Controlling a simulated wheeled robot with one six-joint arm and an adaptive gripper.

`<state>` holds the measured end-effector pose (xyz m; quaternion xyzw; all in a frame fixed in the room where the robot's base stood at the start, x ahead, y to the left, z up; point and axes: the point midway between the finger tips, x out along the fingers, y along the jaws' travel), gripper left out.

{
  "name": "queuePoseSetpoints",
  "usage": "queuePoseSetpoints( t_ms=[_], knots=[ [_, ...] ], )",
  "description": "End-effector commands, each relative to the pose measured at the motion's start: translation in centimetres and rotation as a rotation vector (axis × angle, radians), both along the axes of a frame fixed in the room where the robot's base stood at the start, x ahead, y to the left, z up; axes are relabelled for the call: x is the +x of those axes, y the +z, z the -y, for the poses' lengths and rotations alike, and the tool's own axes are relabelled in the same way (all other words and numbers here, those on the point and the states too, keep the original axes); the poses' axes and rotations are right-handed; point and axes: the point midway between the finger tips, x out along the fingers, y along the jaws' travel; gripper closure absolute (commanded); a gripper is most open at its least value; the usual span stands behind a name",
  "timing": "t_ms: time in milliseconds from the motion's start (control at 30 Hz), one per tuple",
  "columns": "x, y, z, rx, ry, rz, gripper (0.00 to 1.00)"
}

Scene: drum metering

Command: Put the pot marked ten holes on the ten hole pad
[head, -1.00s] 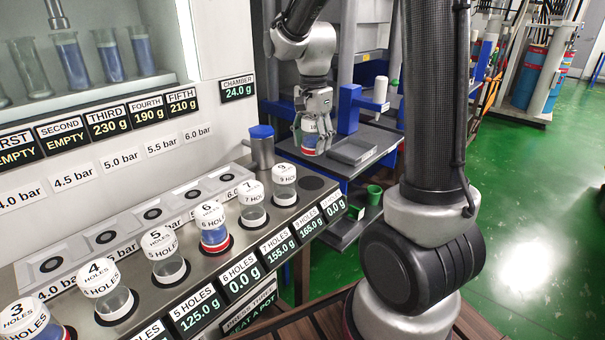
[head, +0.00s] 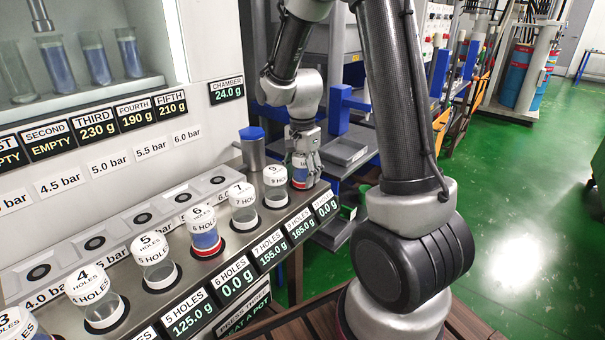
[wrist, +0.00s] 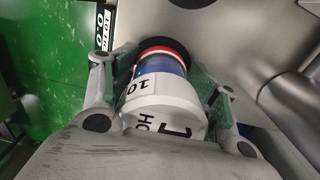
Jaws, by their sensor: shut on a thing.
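My gripper (head: 303,160) is shut on the white-capped pot marked ten (head: 300,172), which has blue contents and a red base. It holds the pot upright at the far right end of the row, over the ten hole pad. In the wrist view the pot (wrist: 163,100) lies between the two fingers, its "10" label facing the camera. The black rim of the pad (wrist: 168,43) shows just beyond the red base. I cannot tell whether the base touches the pad. The ten hole display (head: 326,207) reads 0.0 g.
The nine hole pot (head: 275,187) stands close to the left, with the seven hole pot (head: 243,207) and the six hole pot (head: 205,228) further along. A blue-capped metal cylinder (head: 253,150) stands behind the row. A grey tray (head: 343,151) lies beyond.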

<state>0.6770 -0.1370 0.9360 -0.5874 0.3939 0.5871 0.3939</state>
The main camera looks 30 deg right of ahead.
Motion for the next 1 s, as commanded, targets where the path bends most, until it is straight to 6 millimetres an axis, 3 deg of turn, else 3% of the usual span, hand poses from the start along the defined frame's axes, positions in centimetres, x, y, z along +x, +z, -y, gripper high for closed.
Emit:
queuePoseSetpoints(
  t_ms=[33,167,567,767,1000],
  knots=[
    [0.0,-0.1,0.0,0.000,0.000,-0.001,0.41],
    [0.0,-0.1,0.0,0.000,0.000,-0.001,0.17],
    [0.0,0.3,0.0,0.000,0.000,0.001,0.17],
    [0.1,3.4,0.0,0.000,0.000,0.004,0.17],
    [0.1,8.9,0.0,0.001,0.000,0.004,0.17]
  ],
)
